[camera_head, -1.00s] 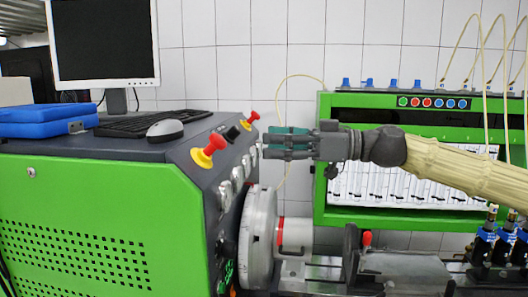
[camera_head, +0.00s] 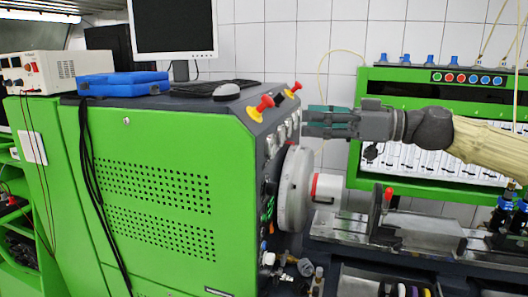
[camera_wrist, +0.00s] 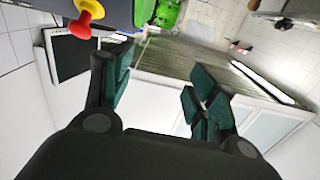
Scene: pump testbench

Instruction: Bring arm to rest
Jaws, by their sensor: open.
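My gripper (camera_head: 306,122) is at the end of my beige-sleeved arm, which reaches in from the right in the head view. It points left, in front of the white tiled wall and close to the right side of the green machine (camera_head: 150,190). In the wrist view my gripper (camera_wrist: 155,95) shows its two dark fingers with green pads spread apart, with nothing between them. A red and yellow knob (camera_wrist: 86,16) shows at the upper left of the wrist view, beside the left finger. I cannot tell whether they touch.
A grey chuck (camera_head: 297,188) and a metal bench bed (camera_head: 420,232) lie below the gripper. A green panel with coloured buttons (camera_head: 466,78) stands behind my arm. A monitor (camera_head: 173,28), a blue case (camera_head: 122,84) and a mouse (camera_head: 226,91) are on the green machine.

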